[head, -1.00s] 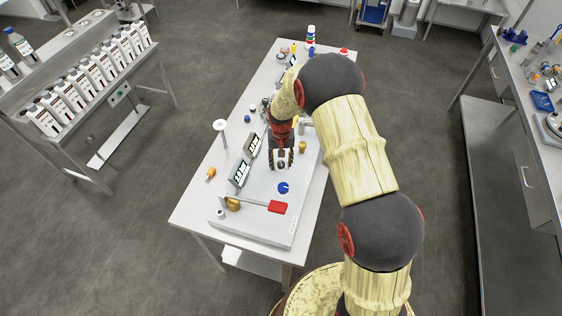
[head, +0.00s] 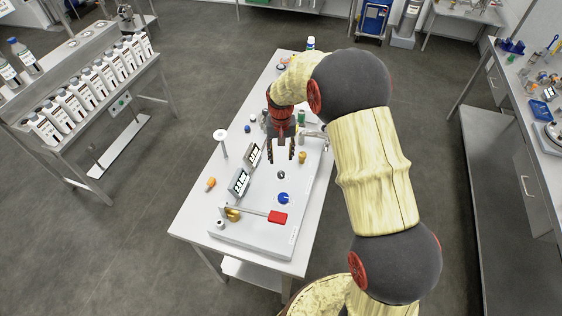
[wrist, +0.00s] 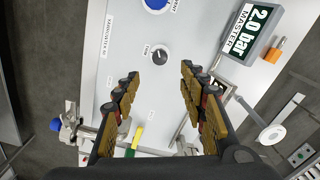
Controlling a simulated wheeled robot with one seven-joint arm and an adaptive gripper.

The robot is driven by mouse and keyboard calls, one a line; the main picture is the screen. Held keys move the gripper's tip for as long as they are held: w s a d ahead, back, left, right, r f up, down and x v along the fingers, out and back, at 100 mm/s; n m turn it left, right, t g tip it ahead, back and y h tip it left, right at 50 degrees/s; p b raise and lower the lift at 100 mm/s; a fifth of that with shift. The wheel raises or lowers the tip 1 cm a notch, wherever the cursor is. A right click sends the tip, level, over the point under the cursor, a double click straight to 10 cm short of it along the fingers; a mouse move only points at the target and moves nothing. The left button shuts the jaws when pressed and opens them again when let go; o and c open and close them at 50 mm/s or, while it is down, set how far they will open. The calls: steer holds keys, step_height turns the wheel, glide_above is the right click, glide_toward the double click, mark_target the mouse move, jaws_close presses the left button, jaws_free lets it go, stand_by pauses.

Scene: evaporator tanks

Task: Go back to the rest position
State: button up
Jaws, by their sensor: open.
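My gripper (head: 282,150) is open and empty above the white panel on the table in the head view. In the wrist view its two dark fingers with yellow-brown pads (wrist: 158,95) stand wide apart, with the panel below and beyond them.
The white table (head: 190,220) stands on a grey floor. A rack of white bottles (head: 85,90) stands at the left, and a side bench (head: 520,95) at the right. A thin post with a round white top (head: 220,134) rises beside the panel. Open floor lies on both sides.

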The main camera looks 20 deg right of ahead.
steer(key=shift+r, duration=0.5)
steer(key=s+r+n+t+b, duration=0.1)
steer(key=s+r+b, duration=0.4)
steer(key=s, duration=1.1)
steer(key=s+r+n+t+b, duration=0.1)
steer(key=s+r+t+b, duration=0.3)
steer(key=s+b, duration=0.8)
steer(key=s+r, duration=0.1)
steer(key=s, duration=0.3)
steer(key=shift+s+n+t, duration=0.2)
steer(key=shift+n+t, duration=0.1)
stand_by(4.0)
